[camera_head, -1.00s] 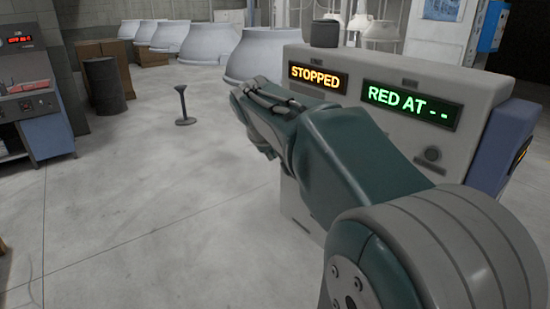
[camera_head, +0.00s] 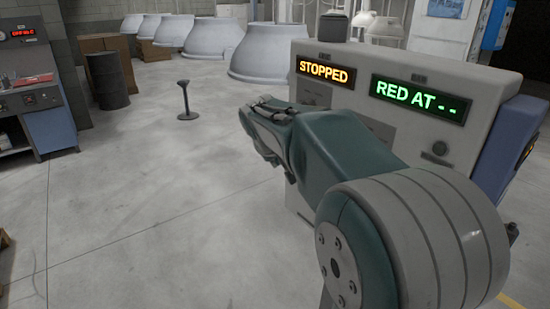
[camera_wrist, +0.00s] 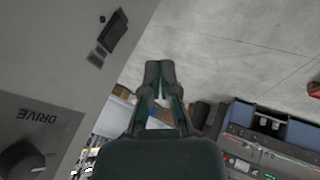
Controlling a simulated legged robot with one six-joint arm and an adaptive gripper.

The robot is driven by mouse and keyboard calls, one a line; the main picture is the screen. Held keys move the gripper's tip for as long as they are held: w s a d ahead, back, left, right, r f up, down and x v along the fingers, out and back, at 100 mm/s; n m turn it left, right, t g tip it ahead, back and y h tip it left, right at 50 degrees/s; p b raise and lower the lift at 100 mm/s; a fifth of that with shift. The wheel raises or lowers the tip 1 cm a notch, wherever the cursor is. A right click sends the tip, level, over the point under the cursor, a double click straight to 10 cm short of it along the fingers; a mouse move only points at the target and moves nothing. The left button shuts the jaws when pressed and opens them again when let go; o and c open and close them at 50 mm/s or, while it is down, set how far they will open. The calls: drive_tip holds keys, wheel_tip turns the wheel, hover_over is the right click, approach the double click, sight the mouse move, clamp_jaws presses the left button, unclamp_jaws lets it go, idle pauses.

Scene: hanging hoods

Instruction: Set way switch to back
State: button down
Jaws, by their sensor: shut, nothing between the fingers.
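In the wrist view my gripper (camera_wrist: 160,78) is shut and empty, its two fingers together in front of the floor, apart from the grey panel on the left. A dark round knob (camera_wrist: 22,162) beside the upside-down word DRIVE is at the lower left. A dark rectangular fitting (camera_wrist: 115,33) is higher on the panel. No label reading "way" is legible, so I cannot tell which control is the way switch. In the head view the control cabinet (camera_head: 480,128) has an orange STOPPED display (camera_head: 325,72) and a green RED AT - - display (camera_head: 421,99). My arm hides part of its front.
Pale hoods (camera_head: 275,50) line the back. A dark drum (camera_head: 108,80) and a small stand (camera_head: 186,102) are on the floor. Another console (camera_head: 30,90) is at left.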

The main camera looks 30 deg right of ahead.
drive_tip(key=w+d+f, duration=0.3)
drive_tip(key=d+f, duration=0.2)
drive_tip(key=d, duration=0.2)
drive_tip(key=shift+w+f, duration=0.15)
drive_tip(key=shift+f, duration=0.05)
drive_tip(key=shift+a, duration=0.3)
drive_tip(key=shift+d+f, duration=0.25)
drive_tip(key=shift+d, duration=0.4)
